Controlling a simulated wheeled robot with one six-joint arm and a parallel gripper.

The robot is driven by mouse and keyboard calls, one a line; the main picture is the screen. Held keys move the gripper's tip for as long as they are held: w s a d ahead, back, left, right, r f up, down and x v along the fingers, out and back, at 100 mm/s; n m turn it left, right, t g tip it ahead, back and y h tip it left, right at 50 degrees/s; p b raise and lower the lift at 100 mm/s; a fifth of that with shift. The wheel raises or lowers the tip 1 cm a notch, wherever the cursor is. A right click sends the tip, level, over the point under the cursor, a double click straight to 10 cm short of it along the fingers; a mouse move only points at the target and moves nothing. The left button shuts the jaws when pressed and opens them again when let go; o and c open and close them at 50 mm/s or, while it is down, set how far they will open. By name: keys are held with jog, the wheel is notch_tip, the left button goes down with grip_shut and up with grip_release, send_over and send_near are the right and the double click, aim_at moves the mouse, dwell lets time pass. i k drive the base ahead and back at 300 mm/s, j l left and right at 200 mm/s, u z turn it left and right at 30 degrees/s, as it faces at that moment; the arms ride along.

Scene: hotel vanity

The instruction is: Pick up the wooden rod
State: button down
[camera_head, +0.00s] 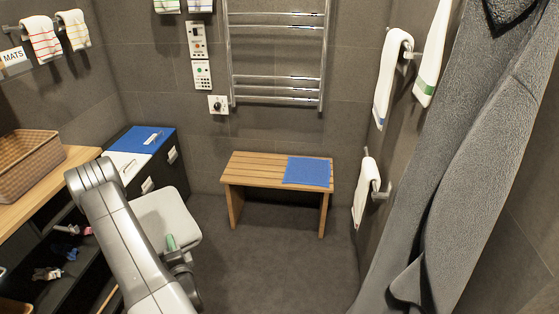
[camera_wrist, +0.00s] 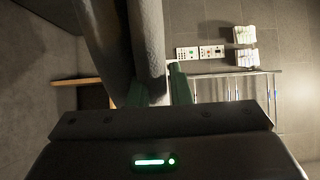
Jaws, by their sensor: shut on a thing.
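My gripper (camera_head: 172,243) is low at the left in the head view, at the near edge of a pale grey panel or lid (camera_head: 165,213). One green fingertip shows there. In the wrist view my gripper (camera_wrist: 160,95) has its green-tipped fingers on either side of a rounded grey piece (camera_wrist: 147,45), which appears to be this panel, and is shut on it. A thin tan strip (camera_head: 107,298) lies low at the left beside my arm; I cannot tell whether it is the wooden rod. No other rod shows clearly.
A wooden bench (camera_head: 255,167) with a blue mat (camera_head: 307,171) stands at the back wall. A wicker basket (camera_head: 25,165) sits on the left counter. A dark grey cloth (camera_head: 470,150) hangs at the right. The middle floor (camera_head: 270,260) is clear.

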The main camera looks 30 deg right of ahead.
aim_at(114, 292)
jog(key=i+l, duration=0.2)
jog(key=i, duration=0.25)
jog(key=i+l, duration=0.25)
jog(key=i, duration=0.2)
jog(key=i+l+z, duration=0.1)
jog(key=i, duration=0.35)
jog(key=i+l, duration=0.3)
jog(key=i, duration=0.15)
